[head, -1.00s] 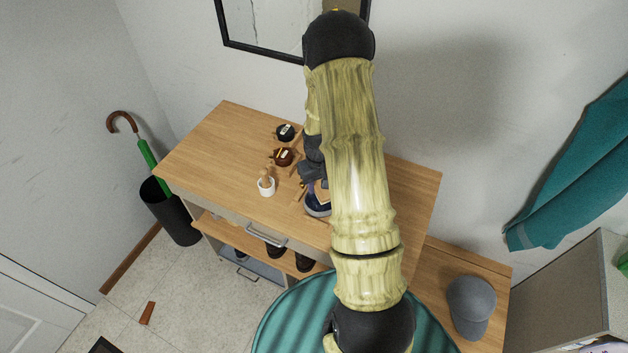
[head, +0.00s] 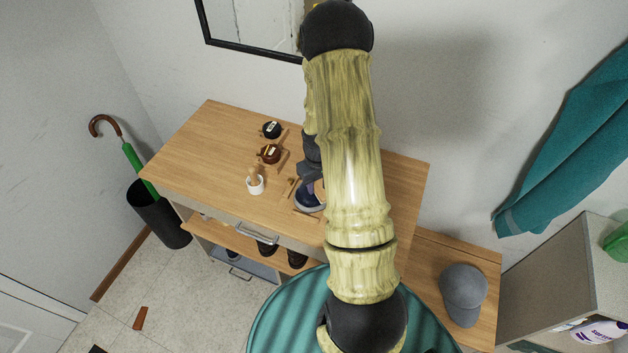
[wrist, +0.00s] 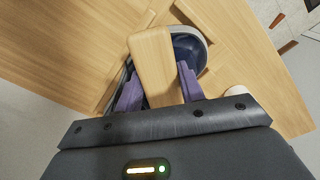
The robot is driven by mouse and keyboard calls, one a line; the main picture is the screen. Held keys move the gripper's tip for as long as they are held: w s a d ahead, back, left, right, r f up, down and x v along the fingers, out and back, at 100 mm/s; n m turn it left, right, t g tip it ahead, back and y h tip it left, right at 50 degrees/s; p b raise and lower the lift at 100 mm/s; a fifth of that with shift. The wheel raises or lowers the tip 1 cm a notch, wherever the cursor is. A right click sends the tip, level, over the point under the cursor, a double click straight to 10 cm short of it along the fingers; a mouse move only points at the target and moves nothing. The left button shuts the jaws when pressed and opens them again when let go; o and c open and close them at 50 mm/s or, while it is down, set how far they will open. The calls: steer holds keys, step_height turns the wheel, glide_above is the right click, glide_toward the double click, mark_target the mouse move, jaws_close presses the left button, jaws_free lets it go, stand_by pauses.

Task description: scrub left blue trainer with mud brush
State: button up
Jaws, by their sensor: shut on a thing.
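The mud brush, with a pale wooden back, shows in the wrist view (wrist: 154,62) between the purple fingers of my gripper (wrist: 157,88). My gripper is shut on it. A blue trainer with a pale sole rim (wrist: 191,50) lies just beyond and partly under the brush. Whether the bristles touch it is hidden. In the head view the trainer (head: 310,203) sits on the wooden cabinet top (head: 215,135), right below my gripper (head: 312,187). My arm covers part of that area. I cannot make out a second blue trainer.
A white pot (head: 255,186) holding a wooden-handled tool, a brown tin (head: 269,154) and a black tin (head: 271,130) stand left of the trainer. Dark shoes (head: 297,258) are on the shelf below. A grey cap (head: 463,294) lies on the bench. The cabinet top's left side is clear.

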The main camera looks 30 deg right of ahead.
steer(key=shift+s+d+f, duration=0.15)
steer(key=shift+s, duration=0.1)
steer(key=shift+w+a, duration=0.45)
steer(key=shift+w, duration=0.2)
steer(key=shift+w+a, duration=0.4)
steer(key=shift+w, duration=0.25)
steer(key=shift+s+r, duration=0.1)
steer(key=shift+r, duration=0.1)
steer(key=shift+w+a+f, duration=0.15)
steer(key=shift+w+a, duration=0.85)
steer(key=shift+w, duration=0.25)
steer(key=shift+s+d, duration=1)
steer(key=shift+s, duration=0.2)
